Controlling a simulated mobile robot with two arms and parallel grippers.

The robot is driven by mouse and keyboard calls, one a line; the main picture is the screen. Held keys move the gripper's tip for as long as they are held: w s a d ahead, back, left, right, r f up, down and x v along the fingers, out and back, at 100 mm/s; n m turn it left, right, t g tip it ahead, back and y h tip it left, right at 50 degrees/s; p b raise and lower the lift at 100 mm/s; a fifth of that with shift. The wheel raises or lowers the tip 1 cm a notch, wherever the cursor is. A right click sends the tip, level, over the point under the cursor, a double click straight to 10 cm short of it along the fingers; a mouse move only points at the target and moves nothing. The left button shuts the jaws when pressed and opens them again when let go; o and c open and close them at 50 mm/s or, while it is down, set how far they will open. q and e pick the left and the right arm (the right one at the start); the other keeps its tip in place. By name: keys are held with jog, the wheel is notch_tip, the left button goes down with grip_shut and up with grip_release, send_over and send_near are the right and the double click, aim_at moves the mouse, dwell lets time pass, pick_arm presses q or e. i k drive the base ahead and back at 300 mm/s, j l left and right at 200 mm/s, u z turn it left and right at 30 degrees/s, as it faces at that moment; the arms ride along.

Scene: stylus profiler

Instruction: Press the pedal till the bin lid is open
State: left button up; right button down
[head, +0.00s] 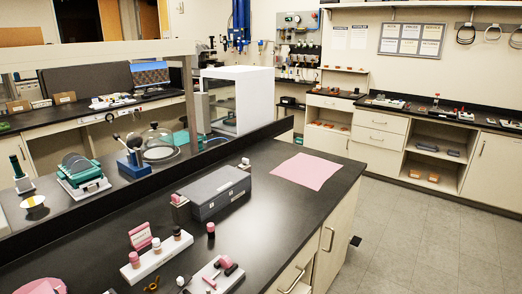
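No bin or lid can be made out in the head view. A small black piece (355,241) sticks out low beside the right end of the near bench, just above the floor. It may be a pedal, but it is too small to tell, and whatever it belongs to is hidden behind the bench. Neither of my grippers is in view.
The near black-topped bench (262,215) fills the lower left and middle. It carries a grey box (215,192), a pink sheet (305,171) and a white rack (157,256) of small bottles. Clear tiled floor (425,235) lies to its right, before the back-wall cabinets (378,140).

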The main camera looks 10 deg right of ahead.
aim_at(356, 240)
jog(key=i+l+u, duration=0.15)
jog(key=l, duration=0.25)
jog(key=i+l+u, duration=0.15)
jog(key=l, duration=0.3)
jog(key=i+l+u, duration=0.15)
jog(key=l, duration=0.3)
jog(key=i+l+u, duration=0.15)
jog(key=l, duration=0.35)
jog(key=i+l+u, duration=0.15)
jog(key=l, duration=0.3)
jog(key=i+l, duration=0.1)
jog(key=l, duration=0.5)
jog(key=i+l, duration=0.1)
jog(key=l, duration=0.5)
jog(key=i+l, duration=0.1)
jog(key=l, duration=0.55)
jog(key=i+l, duration=0.1)
jog(key=l, duration=1.1)
jog(key=i+u, duration=0.05)
jog(key=i, duration=0.05)
